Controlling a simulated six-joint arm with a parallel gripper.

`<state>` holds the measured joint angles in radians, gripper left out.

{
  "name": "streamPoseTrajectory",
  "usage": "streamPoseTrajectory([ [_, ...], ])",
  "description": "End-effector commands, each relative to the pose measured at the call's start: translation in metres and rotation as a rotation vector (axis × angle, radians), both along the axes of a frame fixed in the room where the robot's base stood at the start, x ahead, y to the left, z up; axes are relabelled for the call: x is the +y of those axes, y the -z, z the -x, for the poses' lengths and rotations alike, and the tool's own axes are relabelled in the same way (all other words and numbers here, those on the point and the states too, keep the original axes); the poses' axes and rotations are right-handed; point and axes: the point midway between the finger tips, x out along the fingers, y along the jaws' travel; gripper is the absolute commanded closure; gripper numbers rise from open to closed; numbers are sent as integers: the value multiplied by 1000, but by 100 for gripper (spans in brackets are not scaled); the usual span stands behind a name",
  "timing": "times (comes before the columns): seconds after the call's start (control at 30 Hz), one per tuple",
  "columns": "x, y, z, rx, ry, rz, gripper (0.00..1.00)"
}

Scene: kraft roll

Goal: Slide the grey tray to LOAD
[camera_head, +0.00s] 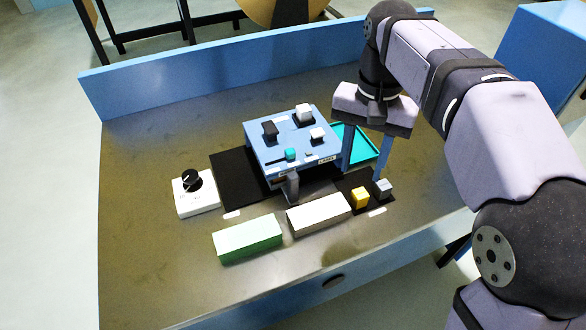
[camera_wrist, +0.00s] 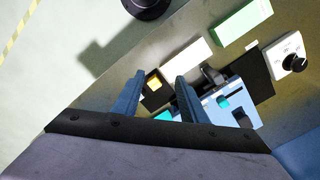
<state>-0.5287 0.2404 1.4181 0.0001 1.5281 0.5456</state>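A blue box (camera_head: 270,150) with several blocks and knobs on top stands mid-table. A dark grey upright piece (camera_head: 292,186) shows at its front, with a flat grey surface (camera_head: 316,188) beside it that may be the grey tray. Small labels on the box front (camera_head: 327,160) are too small to read. My gripper (camera_head: 362,174) points down, open and empty, to the right of the box.
A yellow cube (camera_head: 360,197) and a grey cube (camera_head: 384,187) sit on a black pad at the front right. A teal tray (camera_head: 363,141) lies behind my gripper. Green (camera_head: 248,240) and whitish (camera_head: 319,214) blocks lie in front. A white dial box (camera_head: 196,198) stands left.

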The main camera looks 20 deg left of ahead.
Motion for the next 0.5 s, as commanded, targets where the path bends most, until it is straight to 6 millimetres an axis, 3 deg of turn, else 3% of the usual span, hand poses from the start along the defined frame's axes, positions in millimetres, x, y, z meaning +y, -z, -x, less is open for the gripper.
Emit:
streamPoseTrajectory([
  [0.1,50,28,-13,-1,-257,-9,61],
  [0.3,121,65,-19,-36,-612,-36,61],
  [0.43,149,81,-17,-53,-749,-46,61],
  [0.5,149,93,-17,-41,-781,-41,61],
])
